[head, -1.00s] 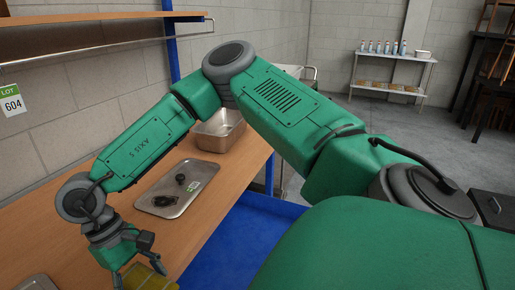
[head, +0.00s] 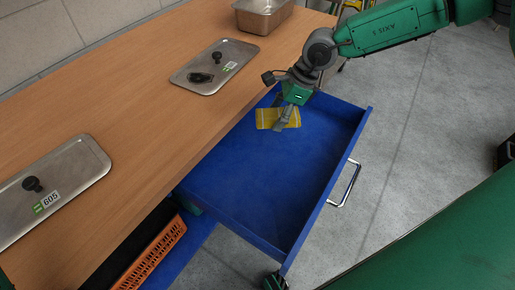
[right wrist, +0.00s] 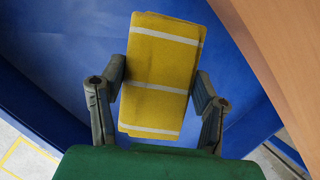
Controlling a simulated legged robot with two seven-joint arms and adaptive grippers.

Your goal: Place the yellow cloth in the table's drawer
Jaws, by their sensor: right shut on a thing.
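The yellow cloth (head: 268,118) is folded and has pale stripes. My right gripper (head: 287,113) is shut on it at the far end of the open blue drawer (head: 262,190). In the right wrist view the cloth (right wrist: 160,75) lies between the two fingers of the gripper (right wrist: 160,85), with the blue drawer interior (right wrist: 55,55) behind it. I cannot tell whether the cloth touches the drawer floor. The rest of the drawer is empty. My left gripper is out of view.
The wooden tabletop (head: 130,120) runs along the drawer's left side. On it are two metal lids (head: 205,82) (head: 80,165) with black knobs and a steel pan (head: 262,14). An orange crate (head: 150,255) sits below. The drawer's metal handle (head: 345,185) faces open floor.

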